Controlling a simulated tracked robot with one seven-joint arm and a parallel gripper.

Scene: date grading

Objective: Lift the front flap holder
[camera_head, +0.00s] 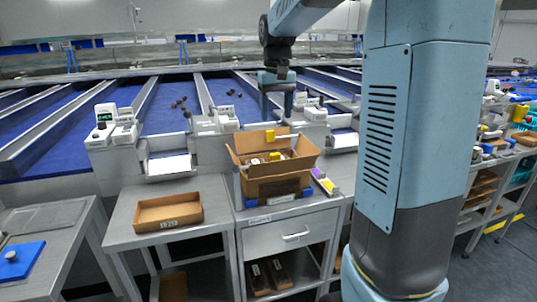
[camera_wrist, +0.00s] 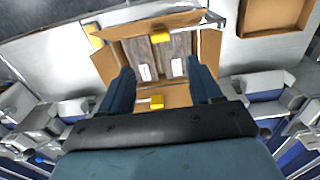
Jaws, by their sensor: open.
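An open cardboard box (camera_head: 282,187) stands on the middle bench, flaps spread outward. A yellow block (camera_head: 270,135) sits on its far flap; it shows low in the wrist view (camera_wrist: 157,102). Another yellow block (camera_head: 274,157) shows at the box opening, and in the wrist view (camera_wrist: 176,67) beside brown packs. Which block is the front flap holder I cannot tell. My gripper (camera_head: 277,108) hangs above the far side of the box, fingers down, open and empty. In the wrist view its fingers (camera_wrist: 160,72) spread either side of the far block, apart from it.
A shallow cardboard tray (camera_head: 168,212) lies on the left bench. A strip with yellow, purple and white pieces (camera_head: 325,183) lies right of the box. White scale units (camera_head: 115,130) stand behind the benches. Blue sorting lanes (camera_head: 170,100) with dates lie beyond.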

